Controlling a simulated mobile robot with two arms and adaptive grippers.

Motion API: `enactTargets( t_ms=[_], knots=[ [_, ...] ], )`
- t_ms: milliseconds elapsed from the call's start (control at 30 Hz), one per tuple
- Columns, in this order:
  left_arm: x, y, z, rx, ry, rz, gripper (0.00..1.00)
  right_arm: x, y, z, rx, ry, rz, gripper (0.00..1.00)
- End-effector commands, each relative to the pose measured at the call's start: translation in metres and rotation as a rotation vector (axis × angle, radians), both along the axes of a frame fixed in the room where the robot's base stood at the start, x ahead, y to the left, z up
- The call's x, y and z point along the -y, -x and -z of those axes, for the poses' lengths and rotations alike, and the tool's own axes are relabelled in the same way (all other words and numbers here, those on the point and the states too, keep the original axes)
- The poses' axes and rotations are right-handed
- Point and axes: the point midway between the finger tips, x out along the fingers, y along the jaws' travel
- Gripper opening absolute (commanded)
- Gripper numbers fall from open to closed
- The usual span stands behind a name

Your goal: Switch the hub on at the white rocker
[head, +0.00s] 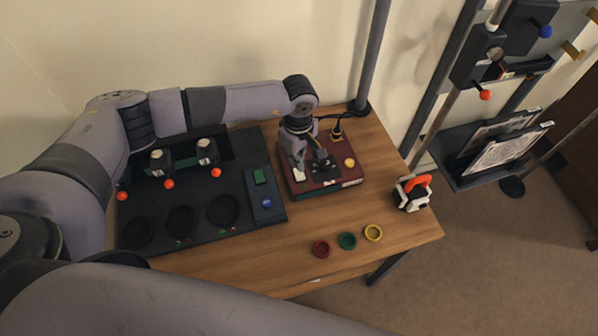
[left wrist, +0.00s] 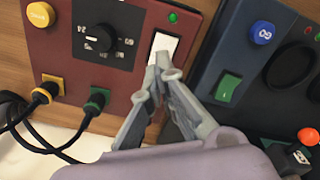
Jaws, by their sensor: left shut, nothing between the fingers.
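The hub is a dark red box (head: 352,172) on the wooden table in the head view; its red face (left wrist: 65,55) fills the left of the left wrist view. The white rocker (left wrist: 166,43) is set in its face near the edge, beside a black dial (left wrist: 101,39); it also shows in the head view (head: 299,175). A small green lamp (left wrist: 172,17) is beside the rocker. My left gripper (left wrist: 164,68) is shut and empty, its tips at the rocker's near end, partly covering it. I cannot tell whether they touch it. My right gripper is out of view.
A blue panel with a green button (left wrist: 228,87) and a blue knob (left wrist: 262,33) stands beside the hub. Yellow (left wrist: 46,91) and green (left wrist: 97,100) plugs with black cables sit on the hub's other side. Several coloured rings, including a green one (head: 347,241), lie near the table's front.

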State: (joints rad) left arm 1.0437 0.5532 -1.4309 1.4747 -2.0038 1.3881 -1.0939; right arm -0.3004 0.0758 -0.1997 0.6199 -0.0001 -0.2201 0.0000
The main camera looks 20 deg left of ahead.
Motion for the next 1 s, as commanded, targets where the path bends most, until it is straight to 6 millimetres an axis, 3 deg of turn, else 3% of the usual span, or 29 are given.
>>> enactTargets(
  t_ms=[1000],
  knots=[
    [0.0000,0.0000,0.0064,0.000,0.000,0.000,0.00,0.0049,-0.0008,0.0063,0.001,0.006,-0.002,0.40]
  ],
)
